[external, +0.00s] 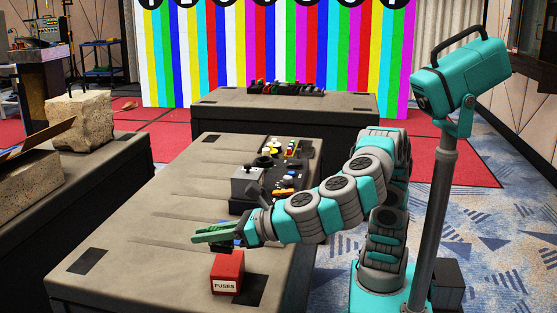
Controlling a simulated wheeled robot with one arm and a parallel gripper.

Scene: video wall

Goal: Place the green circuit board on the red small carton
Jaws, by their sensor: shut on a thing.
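My gripper (243,232) is shut on the green circuit board (213,232) and holds it roughly level above the near table. The board points to the left from the fingers. The red small carton (228,272), with a white label reading "FUSES", stands upright on the table just below and slightly right of the board. The board and the carton look apart, with a gap between them.
A grey box (247,183) with a dark knob and a control panel (285,158) stand behind my gripper on the table (160,215). The table's left side is clear. A side table at the left holds a stone block (79,120). A second table (290,103) stands behind.

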